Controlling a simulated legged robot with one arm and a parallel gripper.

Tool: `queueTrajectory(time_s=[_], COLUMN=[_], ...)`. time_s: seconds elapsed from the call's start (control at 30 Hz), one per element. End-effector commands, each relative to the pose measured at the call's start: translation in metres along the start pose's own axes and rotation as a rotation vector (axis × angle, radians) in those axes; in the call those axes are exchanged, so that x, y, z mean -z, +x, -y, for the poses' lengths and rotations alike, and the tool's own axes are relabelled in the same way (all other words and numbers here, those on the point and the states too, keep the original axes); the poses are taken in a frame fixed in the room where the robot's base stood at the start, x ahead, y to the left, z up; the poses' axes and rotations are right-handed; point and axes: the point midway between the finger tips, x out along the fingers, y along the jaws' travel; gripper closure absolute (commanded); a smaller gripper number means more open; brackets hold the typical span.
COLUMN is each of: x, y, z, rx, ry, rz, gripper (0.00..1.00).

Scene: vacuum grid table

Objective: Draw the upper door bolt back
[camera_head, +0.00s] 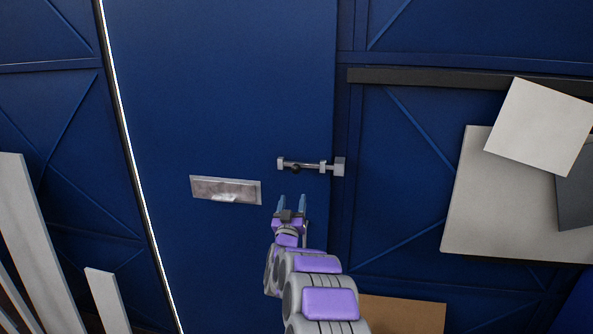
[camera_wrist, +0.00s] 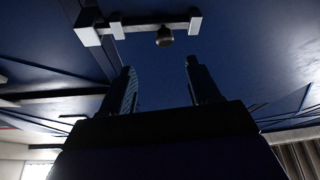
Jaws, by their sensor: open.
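The door bolt (camera_head: 308,166) is a grey metal bar with end brackets and a dark knob (camera_head: 296,169), mounted across the right edge of the blue door (camera_head: 220,90). Its right end sits in a bracket (camera_head: 339,167) at the frame. Only one bolt shows. My gripper (camera_head: 291,203) is open and empty, a little below the bolt, its fingers pointing up toward it. In the wrist view the bolt (camera_wrist: 140,26) and its round knob (camera_wrist: 164,37) lie beyond the two parted fingertips, with the knob roughly between them. The fingers do not touch it.
A metal plate (camera_head: 225,190) is fixed on the door left of my gripper. Pale panels (camera_head: 480,205) lean at the right, a brown board (camera_head: 402,314) is low down, and white planks (camera_head: 30,235) stand at the left. The space between gripper and bolt is clear.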

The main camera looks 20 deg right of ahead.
Motion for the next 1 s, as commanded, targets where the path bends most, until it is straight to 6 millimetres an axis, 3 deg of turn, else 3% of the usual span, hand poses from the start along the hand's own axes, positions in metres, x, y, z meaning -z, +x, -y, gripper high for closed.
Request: queueTrajectory(time_s=[0.5, 1.0], x=[-0.002, 0.000], y=[0.061, 0.101], z=[-0.003, 0.002], rx=[0.001, 0.002], ry=[0.003, -0.002], rz=[0.002, 0.000], gripper=[0.39, 0.39])
